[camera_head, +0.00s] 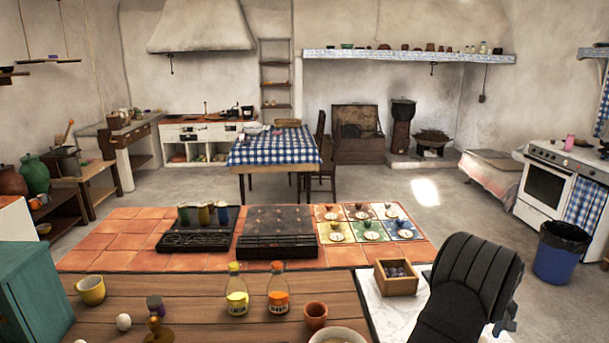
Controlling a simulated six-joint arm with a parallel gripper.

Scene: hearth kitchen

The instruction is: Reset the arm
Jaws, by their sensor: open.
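A dark, ribbed part of my arm rises at the lower right, over a white marbled board (397,308). Nothing shows as held.
The wooden counter (190,313) holds a yellow mug (91,290), an egg (123,322), two bottles (237,298) (278,299), a clay cup (316,316) and a bowl (338,337). A small wooden box (396,284) stands left of my arm. Black trays (277,250) sit on tiles behind.

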